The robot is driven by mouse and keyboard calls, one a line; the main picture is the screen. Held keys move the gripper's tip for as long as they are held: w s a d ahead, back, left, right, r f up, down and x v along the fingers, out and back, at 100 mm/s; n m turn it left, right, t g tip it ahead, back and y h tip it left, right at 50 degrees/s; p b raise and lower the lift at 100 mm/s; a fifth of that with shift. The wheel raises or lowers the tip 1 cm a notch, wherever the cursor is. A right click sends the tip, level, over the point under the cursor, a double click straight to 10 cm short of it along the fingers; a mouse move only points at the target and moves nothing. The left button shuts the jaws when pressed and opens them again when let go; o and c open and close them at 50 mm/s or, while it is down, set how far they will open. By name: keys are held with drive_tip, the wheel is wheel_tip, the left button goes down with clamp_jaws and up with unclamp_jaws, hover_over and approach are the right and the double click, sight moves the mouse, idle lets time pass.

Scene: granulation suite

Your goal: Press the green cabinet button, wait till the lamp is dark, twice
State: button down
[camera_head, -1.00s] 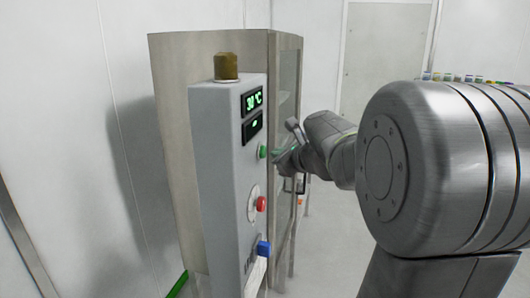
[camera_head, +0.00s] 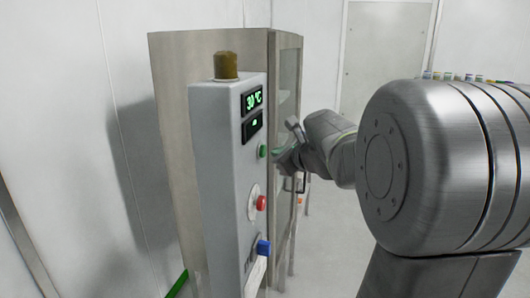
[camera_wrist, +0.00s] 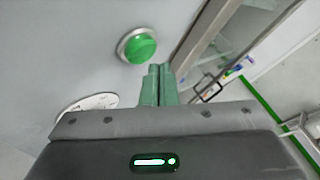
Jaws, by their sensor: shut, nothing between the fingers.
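The green button (camera_head: 263,151) sits on the right-hand face of the grey control box (camera_head: 228,190), below two small displays. It also shows large in the wrist view (camera_wrist: 139,46), in a pale ring. The lamp (camera_head: 227,66) on top of the box is dull amber-brown and looks unlit. My gripper (camera_wrist: 158,72) is shut and empty. Its fingertips are just below and to the right of the button in the wrist view, apart from it. In the head view my gripper (camera_head: 280,158) is close to the box, partly hidden by its own wrist.
A red button (camera_head: 261,203) on a pale round plate and a blue knob (camera_head: 263,248) are lower on the box. The upper display (camera_head: 251,100) reads about 30 °C. The steel cabinet (camera_head: 210,60) with a glass door stands behind. Open floor (camera_head: 330,250) lies to the right.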

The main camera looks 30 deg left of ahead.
drive_tip(key=shift+a, duration=0.1)
idle(0.7)
drive_tip(key=shift+s+a, duration=0.1)
drive_tip(key=shift+a, duration=0.2)
drive_tip(key=shift+s+a+p, duration=0.15)
drive_tip(key=shift+a+p, duration=0.25)
drive_tip(key=shift+a, duration=0.1)
idle(0.7)
drive_tip(key=shift+d, duration=0.1)
drive_tip(key=shift+w+d, duration=0.25)
drive_tip(key=shift+d, duration=0.55)
drive_tip(key=d, duration=0.2)
drive_tip(key=w+d+b, duration=0.1)
drive_tip(key=d, duration=0.1)
drive_tip(key=shift+d+b, duration=0.3)
drive_tip(key=shift+d, duration=0.1)
idle(0.5)
